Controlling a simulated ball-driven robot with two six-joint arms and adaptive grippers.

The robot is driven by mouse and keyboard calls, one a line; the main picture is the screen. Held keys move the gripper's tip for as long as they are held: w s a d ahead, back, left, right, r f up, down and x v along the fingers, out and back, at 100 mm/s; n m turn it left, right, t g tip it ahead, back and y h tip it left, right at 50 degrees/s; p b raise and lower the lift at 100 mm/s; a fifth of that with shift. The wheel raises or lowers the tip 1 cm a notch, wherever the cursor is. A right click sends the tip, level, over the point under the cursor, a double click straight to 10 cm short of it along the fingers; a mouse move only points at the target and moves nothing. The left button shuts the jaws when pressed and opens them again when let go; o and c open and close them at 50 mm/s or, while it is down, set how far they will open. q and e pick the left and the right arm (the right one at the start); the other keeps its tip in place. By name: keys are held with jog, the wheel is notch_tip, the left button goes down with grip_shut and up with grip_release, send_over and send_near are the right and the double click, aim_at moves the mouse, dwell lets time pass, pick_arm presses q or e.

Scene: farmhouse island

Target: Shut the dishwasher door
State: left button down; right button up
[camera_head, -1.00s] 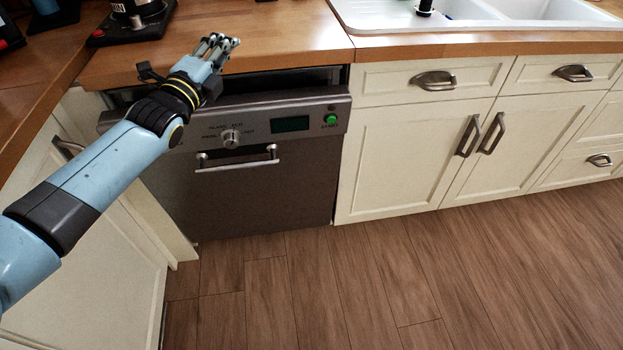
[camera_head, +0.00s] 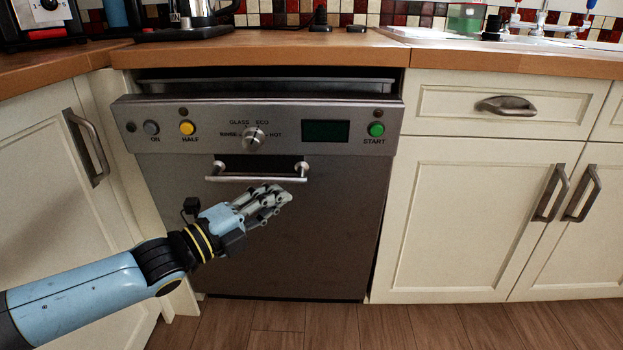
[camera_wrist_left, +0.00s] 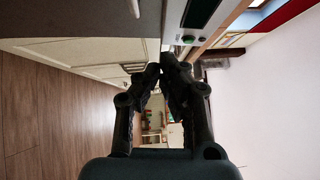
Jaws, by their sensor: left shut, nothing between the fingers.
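The dishwasher door (camera_head: 320,225) is a grey steel panel that stands nearly upright. Its top edge leans out a little from the counter, and a dark gap shows above it. The control panel (camera_head: 215,130) has a dial, a display and buttons, with a bar handle (camera_head: 256,178) below. My left gripper (camera_head: 285,195) is shut and empty, in front of the door just below the handle; I cannot tell whether it touches. In the left wrist view its fingers (camera_wrist_left: 160,72) meet close to the control panel edge (camera_wrist_left: 190,38). My right gripper is not in view.
The wooden counter (camera_head: 270,48) overhangs the dishwasher. Cream cabinets (camera_head: 460,190) stand to the right, and another cabinet (camera_head: 50,180) with a handle closes in the left corner. A sink (camera_head: 450,38) is at the upper right. The wooden floor (camera_head: 290,318) in front is clear.

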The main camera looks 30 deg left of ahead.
aim_at(309, 169)
pick_arm(q)
jog(key=shift+w+a+r+b, duration=0.15)
jog(key=shift+w+b, duration=0.25)
jog(key=shift+w, duration=1.5)
jog(key=shift+w+d+r+b, duration=0.1)
jog(key=shift+w+r+b, duration=0.2)
jog(key=shift+w, duration=1.65)
jog(key=shift+w+a+r+b, duration=0.1)
jog(key=shift+w+b, duration=0.35)
jog(key=shift+w, duration=1.45)
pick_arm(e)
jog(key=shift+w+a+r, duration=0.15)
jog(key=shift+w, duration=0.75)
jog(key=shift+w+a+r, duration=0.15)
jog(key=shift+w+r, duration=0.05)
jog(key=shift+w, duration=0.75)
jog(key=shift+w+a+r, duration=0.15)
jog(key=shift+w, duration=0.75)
